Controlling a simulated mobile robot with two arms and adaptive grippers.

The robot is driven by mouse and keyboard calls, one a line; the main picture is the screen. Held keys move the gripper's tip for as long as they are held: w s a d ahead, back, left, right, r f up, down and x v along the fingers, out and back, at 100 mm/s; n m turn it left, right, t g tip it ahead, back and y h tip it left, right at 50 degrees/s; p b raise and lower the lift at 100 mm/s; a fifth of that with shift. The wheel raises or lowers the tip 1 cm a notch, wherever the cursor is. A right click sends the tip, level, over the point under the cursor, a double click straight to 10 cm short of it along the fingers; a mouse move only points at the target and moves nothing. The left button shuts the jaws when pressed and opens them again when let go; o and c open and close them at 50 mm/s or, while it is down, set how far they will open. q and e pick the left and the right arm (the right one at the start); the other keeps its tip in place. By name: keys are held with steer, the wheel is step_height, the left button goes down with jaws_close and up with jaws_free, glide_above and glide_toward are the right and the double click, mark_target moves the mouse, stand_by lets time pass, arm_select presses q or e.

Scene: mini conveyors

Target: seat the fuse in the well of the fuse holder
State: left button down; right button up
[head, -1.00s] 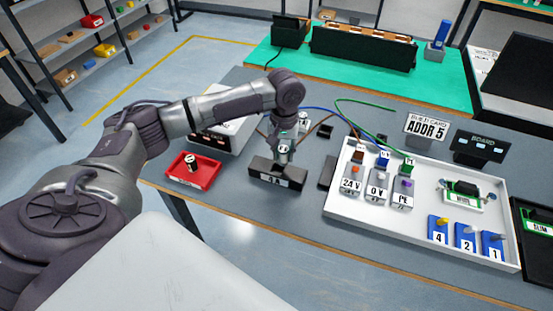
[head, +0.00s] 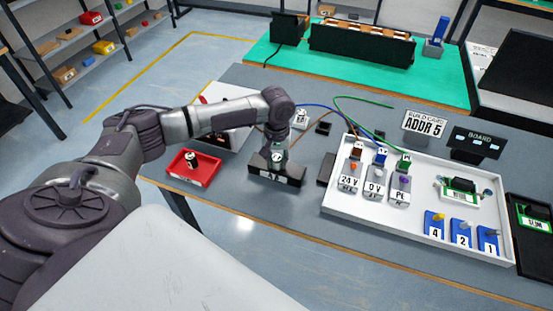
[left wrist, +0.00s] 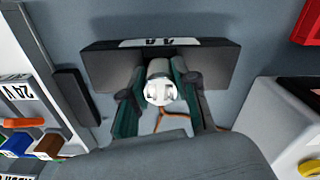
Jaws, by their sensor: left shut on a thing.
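The fuse holder (head: 288,180) is a long black block with a white label, standing on the grey table. It also shows in the left wrist view (left wrist: 220,66). My left gripper (head: 276,162) points down at the middle of the holder. In the left wrist view its two dark fingers (left wrist: 159,98) are shut on the fuse (left wrist: 157,70), a pale cylinder with its round end facing the camera. The fuse's far end meets the holder's top in the picture. The well is hidden, so I cannot tell how deep the fuse sits. My right gripper is out of view.
A red tray (head: 176,179) with a small cylinder (head: 191,162) lies left of the holder. A white tray (head: 420,250) with terminals and blue parts lies to the right. A dark flat block (head: 327,168) stands close right of the holder. Wires run behind.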

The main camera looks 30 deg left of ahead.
mark_target(277, 158)
arm_select(q)
steer(key=shift+s+d+f, duration=0.1)
steer(key=shift+s+f, duration=0.25)
steer(key=shift+f, duration=0.2)
steer(key=c, duration=0.9)
jaws_free()
steer(key=shift+f, duration=0.1)
steer(key=shift+c, duration=0.2)
steer(key=shift+o, duration=0.3)
steer(key=shift+w+f, duration=0.2)
steer(key=shift+r, duration=0.25)
steer(key=shift+w+r, duration=0.1)
steer(key=shift+r, duration=0.15)
step_height(277, 158, up, 13)
steer(key=b, duration=0.1)
steer(key=shift+b, duration=0.3)
steer(key=shift+f, duration=0.15)
